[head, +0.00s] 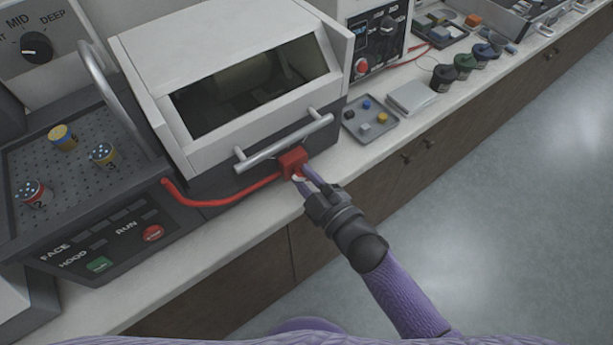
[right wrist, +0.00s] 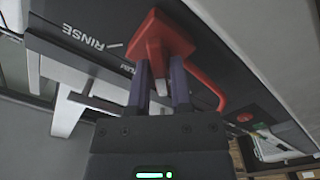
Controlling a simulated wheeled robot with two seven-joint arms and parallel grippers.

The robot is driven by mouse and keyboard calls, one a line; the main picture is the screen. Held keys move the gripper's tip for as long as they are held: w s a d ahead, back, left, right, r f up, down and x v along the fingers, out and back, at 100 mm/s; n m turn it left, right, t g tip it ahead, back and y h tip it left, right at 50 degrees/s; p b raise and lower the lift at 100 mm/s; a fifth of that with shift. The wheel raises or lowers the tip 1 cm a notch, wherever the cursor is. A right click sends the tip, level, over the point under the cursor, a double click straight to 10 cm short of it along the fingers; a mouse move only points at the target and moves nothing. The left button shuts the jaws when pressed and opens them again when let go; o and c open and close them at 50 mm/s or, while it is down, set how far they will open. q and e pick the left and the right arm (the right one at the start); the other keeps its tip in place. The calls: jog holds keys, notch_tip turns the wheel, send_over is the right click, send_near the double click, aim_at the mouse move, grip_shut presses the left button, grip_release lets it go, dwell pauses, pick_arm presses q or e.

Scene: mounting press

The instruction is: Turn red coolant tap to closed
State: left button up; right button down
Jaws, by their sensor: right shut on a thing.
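The red coolant tap (head: 293,161) sits on the front of the white, windowed machine, just below the right part of its bar handle. My right gripper (head: 304,173) reaches it from the front right and is shut on it. In the right wrist view the red tap (right wrist: 164,38) shows its block, with a narrower red part between the two fingers of the right gripper (right wrist: 159,76). A dark panel beside it carries the word RINSE and a short white line. Any other marks are partly hidden. My left gripper is not in view.
A red hose (head: 225,199) runs left from the tap along the machine's front. The metal bar handle (head: 284,143) is close above my fingers. A small tray (head: 371,133) with coloured pieces lies to the right. The floor in front is clear.

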jog(key=c, duration=0.5)
grip_release()
jog(key=shift+c, duration=0.2)
jog(key=p+v, duration=0.1)
jog(key=v, duration=0.9)
